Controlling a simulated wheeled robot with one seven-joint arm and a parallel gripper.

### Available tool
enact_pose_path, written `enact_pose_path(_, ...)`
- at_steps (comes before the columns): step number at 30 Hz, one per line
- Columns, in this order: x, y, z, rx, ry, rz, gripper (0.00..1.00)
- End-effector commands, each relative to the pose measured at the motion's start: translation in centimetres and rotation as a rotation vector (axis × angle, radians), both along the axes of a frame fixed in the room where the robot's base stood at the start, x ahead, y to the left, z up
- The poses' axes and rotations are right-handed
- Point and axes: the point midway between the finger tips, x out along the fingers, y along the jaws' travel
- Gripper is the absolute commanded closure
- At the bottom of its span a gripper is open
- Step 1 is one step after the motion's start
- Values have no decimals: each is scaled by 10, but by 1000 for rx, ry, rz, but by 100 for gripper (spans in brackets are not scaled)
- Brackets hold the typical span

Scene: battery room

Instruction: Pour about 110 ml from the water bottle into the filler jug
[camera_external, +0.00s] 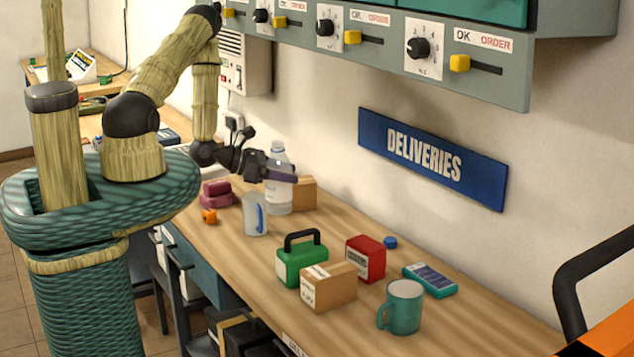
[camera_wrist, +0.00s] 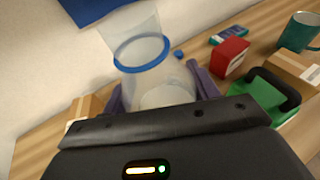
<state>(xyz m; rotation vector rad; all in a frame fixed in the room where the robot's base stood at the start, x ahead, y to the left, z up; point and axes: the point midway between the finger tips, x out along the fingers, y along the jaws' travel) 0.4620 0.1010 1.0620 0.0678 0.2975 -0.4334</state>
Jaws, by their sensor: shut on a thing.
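The clear water bottle (camera_external: 279,201) is upright at the back of the bench, near the wall; whether its base touches the bench is hard to tell. My gripper (camera_external: 280,176) is shut around its upper body from the left. In the wrist view the clear bottle (camera_wrist: 166,94), with a blue band, is between my purple fingers (camera_wrist: 160,92). The water level is not clear. The filler jug (camera_external: 254,222), pale and see-through with a blue handle, stands upright on the bench in front and to the left of the bottle, apart from it.
A cardboard box (camera_external: 304,193) stands right behind the bottle. Dark red blocks (camera_external: 217,193) and an orange cube (camera_external: 209,216) lie left of the jug.

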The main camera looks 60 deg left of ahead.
Motion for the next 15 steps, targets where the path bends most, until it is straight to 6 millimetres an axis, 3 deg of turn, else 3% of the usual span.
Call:
enact_pose_path(6, -43, 8, 8, -6, 6, 171, 72)
enact_pose_path(15, -65, 13, 7, 0, -2, 244, 72)
